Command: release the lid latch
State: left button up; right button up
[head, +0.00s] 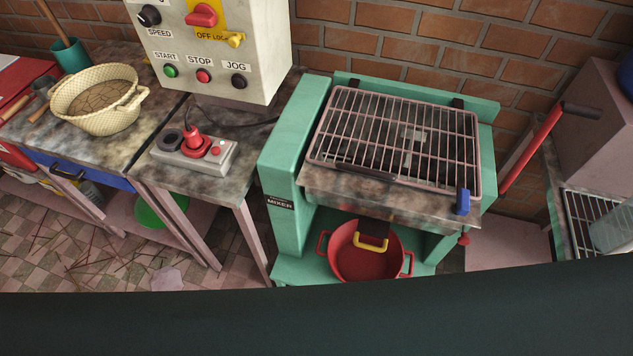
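The green mixer (282,168) stands right of centre, with a wire grid lid (400,138) lying flat over its trough. A small blue piece (462,202) sits upright at the lid's front right corner and looks like the lid latch. Whether it is engaged is too small to tell. Neither of my grippers is in view, so nothing is seen touching the lid or latch.
A red basin (366,256) stands under the trough, below a yellow handle (371,243). A red lever (531,149) rises at the mixer's right. A control box (223,45) and a cream basket (98,98) are at left. A dark band hides the bottom.

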aim_at(462, 207)
jog(key=z, duration=1.3)
